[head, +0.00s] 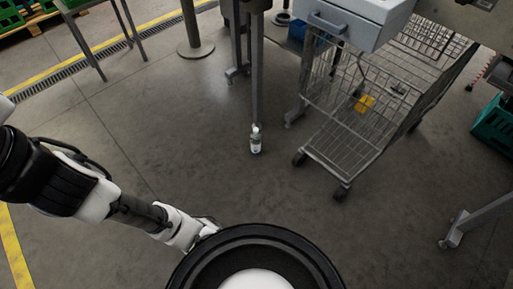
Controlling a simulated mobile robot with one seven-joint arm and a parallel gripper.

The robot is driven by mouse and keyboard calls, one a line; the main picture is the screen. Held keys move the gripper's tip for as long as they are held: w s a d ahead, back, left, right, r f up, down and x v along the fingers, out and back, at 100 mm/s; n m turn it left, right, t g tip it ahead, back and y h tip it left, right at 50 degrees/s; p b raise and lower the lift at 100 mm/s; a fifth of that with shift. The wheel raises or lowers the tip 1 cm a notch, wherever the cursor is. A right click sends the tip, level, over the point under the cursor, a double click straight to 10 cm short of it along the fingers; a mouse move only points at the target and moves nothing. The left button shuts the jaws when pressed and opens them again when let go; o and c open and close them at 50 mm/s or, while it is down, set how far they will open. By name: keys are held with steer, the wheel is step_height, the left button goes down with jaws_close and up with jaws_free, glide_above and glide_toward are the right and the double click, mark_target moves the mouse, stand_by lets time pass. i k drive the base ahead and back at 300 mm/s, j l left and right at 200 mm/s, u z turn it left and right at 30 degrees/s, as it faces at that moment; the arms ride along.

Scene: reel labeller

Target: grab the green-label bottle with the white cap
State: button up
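A small bottle (255,142) with a white cap stands upright on the grey floor, near the middle of the head view. Its label is too small for me to make out the colour. It stands close to the foot of a grey metal leg. My arm comes in from the left, and its end with my gripper (212,224) is low in the view, left of and nearer than the bottle, well apart from it. The fingers are partly hidden behind my own round black body, so their opening does not show.
A wire cart (375,110) on casters stands right of the bottle, with a yellow item inside. A grey machine with a drawer (335,25) is above it. A green crate (496,125) is at the far right. A post (195,30) stands behind. Floor before the bottle is clear.

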mark_target(255, 140)
steer(key=k+j, duration=0.1)
steer(key=k, duration=0.45)
steer(key=i+j+z, duration=0.15)
steer(key=i+j, duration=0.35)
steer(key=i, duration=0.4)
steer(key=i+j+z, duration=0.15)
steer(key=i+j, duration=0.4)
steer(key=i, duration=0.3)
steer(key=i+j+z, duration=0.1)
steer(key=i+j, duration=0.6)
steer(key=i, duration=0.15)
